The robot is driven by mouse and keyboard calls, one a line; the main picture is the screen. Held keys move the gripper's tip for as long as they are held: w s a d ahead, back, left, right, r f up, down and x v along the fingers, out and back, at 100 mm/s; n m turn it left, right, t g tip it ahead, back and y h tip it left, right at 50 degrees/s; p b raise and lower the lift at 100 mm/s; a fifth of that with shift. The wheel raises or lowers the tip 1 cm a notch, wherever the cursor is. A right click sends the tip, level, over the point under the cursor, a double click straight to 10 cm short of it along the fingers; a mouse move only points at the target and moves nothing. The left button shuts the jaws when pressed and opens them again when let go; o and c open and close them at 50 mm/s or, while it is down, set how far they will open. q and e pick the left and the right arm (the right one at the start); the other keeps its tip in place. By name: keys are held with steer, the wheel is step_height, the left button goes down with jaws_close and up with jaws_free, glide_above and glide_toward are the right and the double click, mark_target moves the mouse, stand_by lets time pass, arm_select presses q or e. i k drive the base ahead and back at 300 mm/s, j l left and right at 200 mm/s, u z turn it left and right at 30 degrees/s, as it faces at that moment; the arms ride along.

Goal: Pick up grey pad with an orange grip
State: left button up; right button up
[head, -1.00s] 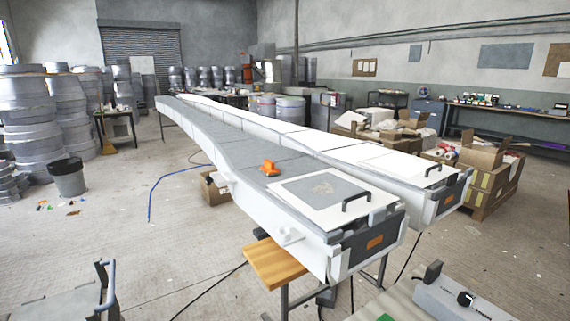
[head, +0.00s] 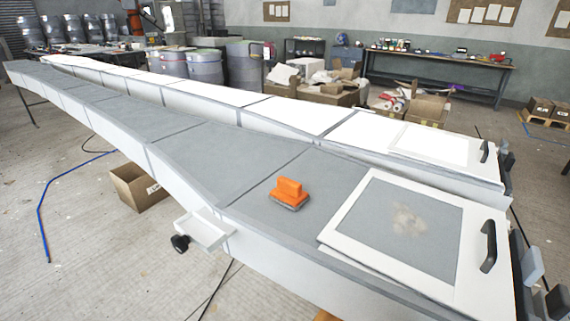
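The grey pad with an orange grip (head: 289,192) rests on the grey top of the near mould (head: 245,165). Its orange grip faces up and its grey base lies flat on the surface. It sits left of a white-framed panel with a grey middle and a pale brown patch (head: 407,222). Neither of my grippers shows in the head view.
A black handle (head: 488,246) stands on the panel's right end. A small white shelf (head: 203,229) with a black knob juts from the mould's near side. A second, white-topped mould (head: 290,114) runs behind. A cardboard box (head: 135,187) is on the floor at left.

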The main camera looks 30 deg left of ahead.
mark_target(287, 192)
steer(key=j+z, duration=0.3)
steer(key=j, duration=0.6)
steer(key=k+j+z, duration=0.1)
steer(key=j+z, duration=0.25)
steer(key=j, duration=0.5)
